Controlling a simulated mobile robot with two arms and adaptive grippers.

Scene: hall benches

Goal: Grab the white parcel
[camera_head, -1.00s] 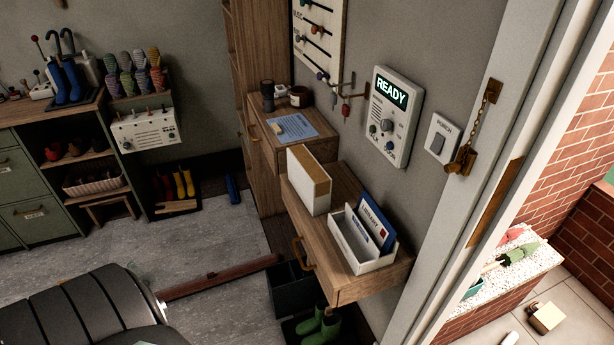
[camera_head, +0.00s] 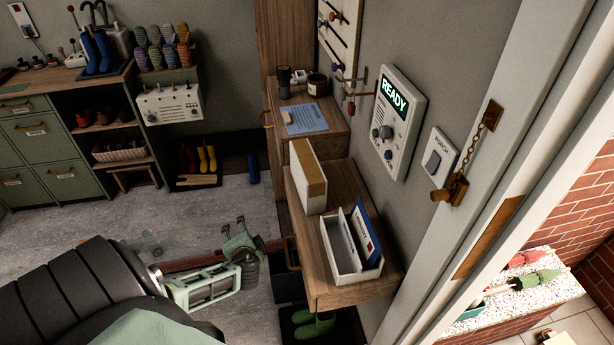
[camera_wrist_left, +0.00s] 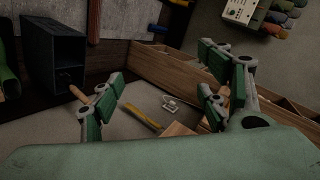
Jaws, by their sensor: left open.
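A white box-shaped parcel (camera_head: 305,178) with a tan side stands upright on the near wooden shelf unit (camera_head: 340,291) by the wall. It stands behind a white letter holder and is clear of my gripper. My left gripper (camera_head: 238,230) is open and empty, to the left of the shelf unit and lower in the picture than the parcel. Its spread green-padded fingers also show in the left wrist view (camera_wrist_left: 162,88). I cannot make out the parcel for certain in that dark view. My right gripper is not in view.
A white letter holder (camera_head: 343,262) with a blue card (camera_head: 366,229) stands at the shelf's front. A blue sheet (camera_head: 302,119) lies on the unit behind. The door frame bounds the right; open floor lies left.

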